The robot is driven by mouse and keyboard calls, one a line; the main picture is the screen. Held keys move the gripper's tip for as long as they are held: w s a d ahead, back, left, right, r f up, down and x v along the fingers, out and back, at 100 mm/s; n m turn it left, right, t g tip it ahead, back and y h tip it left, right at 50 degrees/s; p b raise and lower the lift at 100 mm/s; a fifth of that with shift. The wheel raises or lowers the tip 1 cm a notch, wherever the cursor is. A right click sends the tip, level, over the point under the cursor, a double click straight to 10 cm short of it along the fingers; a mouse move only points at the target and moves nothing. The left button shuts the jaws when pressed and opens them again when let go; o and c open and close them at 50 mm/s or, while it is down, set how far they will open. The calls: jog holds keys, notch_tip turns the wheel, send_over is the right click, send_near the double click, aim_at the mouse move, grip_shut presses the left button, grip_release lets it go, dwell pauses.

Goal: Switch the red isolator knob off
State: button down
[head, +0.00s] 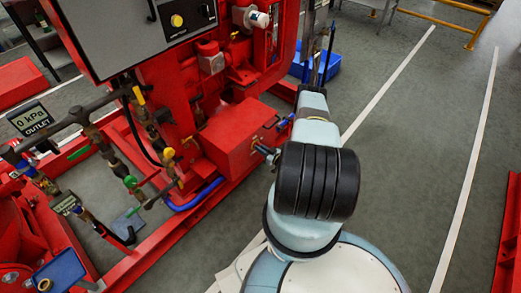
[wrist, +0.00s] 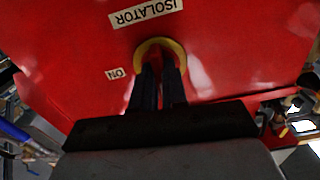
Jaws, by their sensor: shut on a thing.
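The isolator box (wrist: 85,60) is red, with an upside-down "ISOLATOR" label (wrist: 146,12) and a small "ON" label (wrist: 115,73) to the left of a yellow ring (wrist: 160,44). My gripper (wrist: 160,68) reaches to the middle of the ring, its two dark fingers close together and shut on the red isolator knob. The knob is hidden behind the fingers, so its angle cannot be read. In the head view the red box (head: 232,132) is on the pumpset's near side, and my gripper (head: 262,150) meets its right-hand face.
A blue hose (head: 195,198) curves below the box. A grey panel (head: 125,35) stands above. Open grey floor (head: 410,130) lies to the right.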

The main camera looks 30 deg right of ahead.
jog(key=shift+w+a, duration=0.15)
jog(key=shift+w, duration=0.05)
dwell(0.4)
jog(key=c, duration=1.2)
grip_release()
jog(key=shift+o, duration=0.2)
jog(key=shift+s, duration=0.2)
jog(key=v, duration=1.3)
jog(key=shift+s, duration=0.25)
